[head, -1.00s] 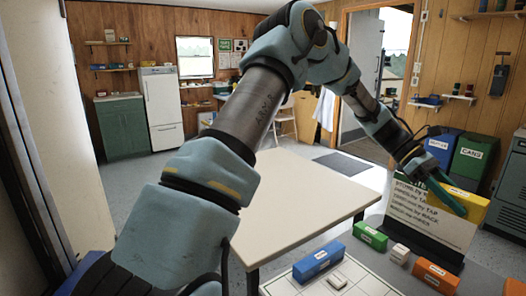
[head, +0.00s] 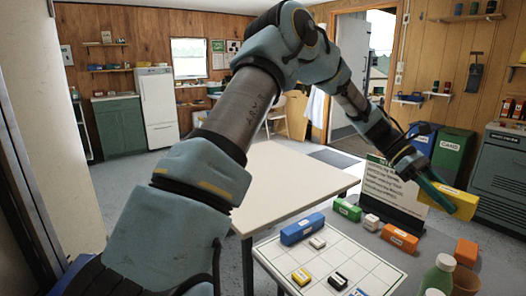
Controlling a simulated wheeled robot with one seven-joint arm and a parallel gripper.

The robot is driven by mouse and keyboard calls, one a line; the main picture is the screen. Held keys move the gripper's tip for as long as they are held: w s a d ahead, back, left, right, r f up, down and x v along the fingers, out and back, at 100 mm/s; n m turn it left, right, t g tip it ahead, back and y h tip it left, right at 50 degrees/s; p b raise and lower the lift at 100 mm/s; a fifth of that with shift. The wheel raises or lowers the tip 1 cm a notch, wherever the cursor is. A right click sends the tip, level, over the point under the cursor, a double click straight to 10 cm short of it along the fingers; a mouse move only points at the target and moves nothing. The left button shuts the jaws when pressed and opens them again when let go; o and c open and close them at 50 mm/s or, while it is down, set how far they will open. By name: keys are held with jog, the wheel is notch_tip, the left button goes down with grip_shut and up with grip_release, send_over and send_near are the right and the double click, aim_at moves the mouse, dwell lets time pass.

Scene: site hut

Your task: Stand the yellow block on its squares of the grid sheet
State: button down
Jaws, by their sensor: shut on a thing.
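My gripper (head: 434,191) is shut on the yellow block (head: 457,203), which has a pale label. It holds the block tilted, in the air at the right, beside the upright sign and above the table's far side. The grid sheet (head: 354,259) lies flat on the table at the bottom middle, left of and below my gripper. A blue block (head: 302,229) is at its far left edge. Several squares are bare.
The sign (head: 395,188) stands behind. A bare cream table (head: 270,185) is beyond.

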jog(key=w+a+f+m+t+y, duration=0.5)
jog(key=a+f+m, duration=0.3)
jog(key=a, duration=0.9)
jog(key=w+a+f+m+t+y, duration=0.6)
jog(key=a+m, duration=0.7)
jog(key=a, duration=0.5)
jog(key=w+a+f+m+t+y, duration=0.5)
jog(key=w+a+f+m, duration=0.3)
jog(key=a, duration=1)
jog(key=shift+w+f+m+t+y, duration=0.25)
jog(key=shift+f+m+t, duration=0.35)
jog(key=shift+f+m, duration=0.55)
jog(key=shift+r, duration=0.25)
